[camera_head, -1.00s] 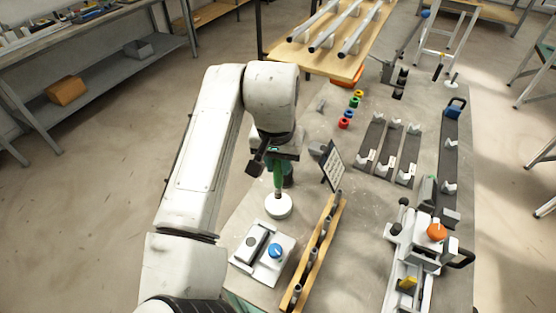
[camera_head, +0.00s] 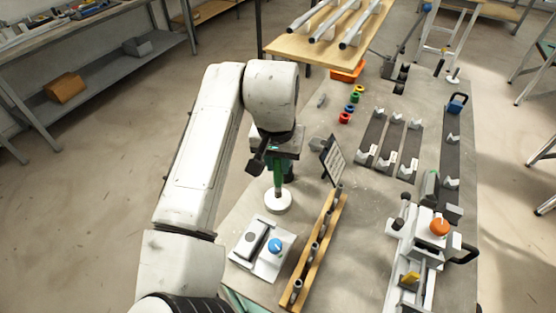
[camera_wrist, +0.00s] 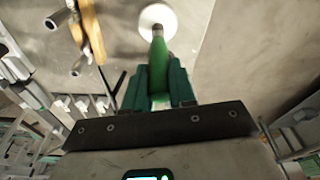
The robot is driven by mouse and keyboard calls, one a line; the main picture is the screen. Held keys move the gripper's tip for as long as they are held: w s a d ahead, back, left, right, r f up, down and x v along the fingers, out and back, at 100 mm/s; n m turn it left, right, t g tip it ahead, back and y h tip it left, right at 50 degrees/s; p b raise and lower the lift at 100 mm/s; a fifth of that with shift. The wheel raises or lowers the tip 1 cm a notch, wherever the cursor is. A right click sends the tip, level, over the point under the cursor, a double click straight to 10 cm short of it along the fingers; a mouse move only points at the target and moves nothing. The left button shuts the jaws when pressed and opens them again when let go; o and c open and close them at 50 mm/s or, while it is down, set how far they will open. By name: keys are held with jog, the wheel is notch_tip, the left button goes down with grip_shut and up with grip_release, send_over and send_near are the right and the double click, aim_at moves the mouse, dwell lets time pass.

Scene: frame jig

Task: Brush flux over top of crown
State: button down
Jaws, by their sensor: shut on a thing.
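My gripper (camera_wrist: 158,98), with green fingers, is shut on a green-handled brush (camera_wrist: 158,68). In the head view the brush (camera_head: 277,186) points down over a round white pot (camera_head: 278,202) near the bench's left edge. The brush's lower end meets the pot in the picture; I cannot tell whether it is inside or touching it. The pot also shows in the wrist view (camera_wrist: 158,19). A grey frame jig (camera_head: 408,262) with an orange knob stands at the front right. I cannot make out the crown.
A two-part device (camera_head: 262,247) with a blue knob sits in front of the pot. A wooden rack (camera_head: 318,245) holding several short tubes lies right of it. A dark board (camera_head: 332,160) stands behind. Cradles (camera_head: 393,145) and coloured rings (camera_head: 352,104) lie farther back.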

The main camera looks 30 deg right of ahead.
jog(key=shift+f, duration=0.6)
dwell(1.7)
notch_tip(320, 180, up, 7)
jog(key=p, duration=0.6)
jog(key=shift+r, duration=0.15)
dwell(0.9)
